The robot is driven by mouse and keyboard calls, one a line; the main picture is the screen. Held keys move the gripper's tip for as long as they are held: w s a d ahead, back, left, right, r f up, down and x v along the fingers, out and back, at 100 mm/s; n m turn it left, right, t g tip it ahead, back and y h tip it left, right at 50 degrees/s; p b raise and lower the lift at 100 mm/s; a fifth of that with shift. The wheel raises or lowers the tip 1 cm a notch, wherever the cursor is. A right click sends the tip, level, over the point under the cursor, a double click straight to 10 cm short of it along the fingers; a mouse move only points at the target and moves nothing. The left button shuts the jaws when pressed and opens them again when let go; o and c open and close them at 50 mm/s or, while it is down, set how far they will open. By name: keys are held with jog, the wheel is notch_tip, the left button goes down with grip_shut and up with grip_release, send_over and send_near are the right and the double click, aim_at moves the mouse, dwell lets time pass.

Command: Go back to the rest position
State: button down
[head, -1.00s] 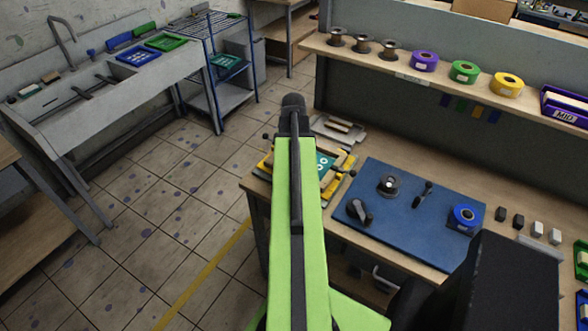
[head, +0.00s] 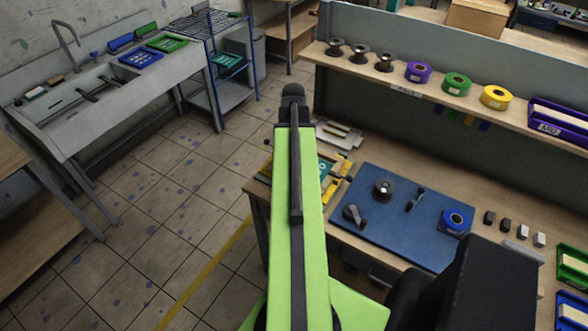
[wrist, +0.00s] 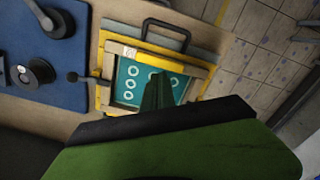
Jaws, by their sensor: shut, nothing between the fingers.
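My lime-green arm reaches forward over the left end of the workbench (head: 470,158) in the head view. My gripper (wrist: 158,92) shows in the wrist view as a dark, narrow pair of fingers, shut and empty. It appears in front of a wooden-framed printing screen (wrist: 118,72) with a teal panel and white rings. I cannot tell the height between them. In the head view the printing screen (head: 326,168) is partly hidden behind my arm, and the gripper itself is hidden by the arm.
A shelf (head: 440,88) carries spools and coloured rolls. A sink (head: 95,95) and a blue rack (head: 228,70) stand at left. The tiled floor (head: 170,200) between is clear.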

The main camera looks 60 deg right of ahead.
dwell(0.4)
jog(key=w+a+f+n+b, duration=0.2)
jog(key=w+a+n, duration=0.1)
jog(key=w+a, duration=0.65)
jog(key=w+a+f+n+b, duration=0.2)
jog(key=w+a, duration=0.6)
jog(key=a, duration=0.2)
jog(key=w+a+f+n+b, duration=0.2)
jog(key=a+n, duration=0.1)
jog(key=a, duration=1.1)
jog(key=w+a+f+n+b, duration=0.1)
jog(key=a+n, duration=0.3)
jog(key=a, duration=1.1)
jog(key=shift+w+a+f+b, duration=0.25)
jog(key=shift+w+f+b, duration=0.1)
jog(key=shift+w+b, duration=0.2)
